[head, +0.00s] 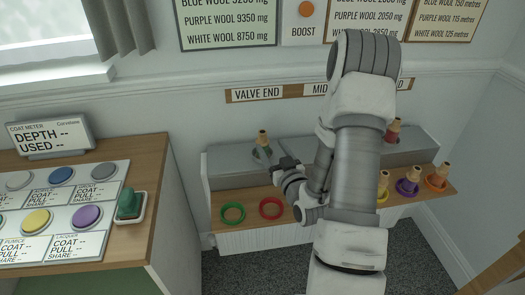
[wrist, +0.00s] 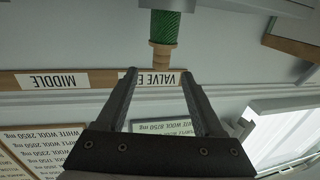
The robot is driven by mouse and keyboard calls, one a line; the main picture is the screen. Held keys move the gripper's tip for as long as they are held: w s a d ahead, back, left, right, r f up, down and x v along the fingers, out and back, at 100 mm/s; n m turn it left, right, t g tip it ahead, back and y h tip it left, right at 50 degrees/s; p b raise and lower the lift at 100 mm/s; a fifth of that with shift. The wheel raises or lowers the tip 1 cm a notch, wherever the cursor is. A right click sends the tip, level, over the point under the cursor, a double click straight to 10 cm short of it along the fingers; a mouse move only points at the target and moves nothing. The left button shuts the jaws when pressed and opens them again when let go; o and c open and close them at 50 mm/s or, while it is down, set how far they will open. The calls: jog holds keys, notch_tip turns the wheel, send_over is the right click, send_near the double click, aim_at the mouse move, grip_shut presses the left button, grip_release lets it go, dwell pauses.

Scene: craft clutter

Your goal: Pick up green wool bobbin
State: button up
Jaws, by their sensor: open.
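The green wool bobbin (head: 261,154) stands upright on the grey upper ledge of the shelf, below the VALVE END label. Its wooden top shows above green wool, and my gripper partly hides it in the head view. In the upside-down wrist view the green bobbin (wrist: 166,25) is at the top middle, its wooden end pointing down. My gripper (head: 277,161) is just right of the bobbin in the head view. In the wrist view my gripper (wrist: 160,78) is open, with the bobbin ahead of and roughly in line with the gap, and nothing held.
Green (head: 232,222) and red (head: 271,216) rings lie on the wooden lower shelf. A red bobbin (head: 393,134) stands farther right on the ledge; yellow, purple (head: 408,186) and orange bobbins stand at the shelf's right. The coat meter desk (head: 150,232) is at left. The wall is close behind the ledge.

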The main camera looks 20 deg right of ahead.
aim_at(264, 137)
jog(key=w, duration=0.3)
jog(key=w+b, duration=0.1)
jog(key=w, duration=0.3)
jog(key=shift+w+d+f, duration=0.1)
jog(key=shift+w+d, duration=0.1)
jog(key=shift+w, duration=0.05)
grip_shut()
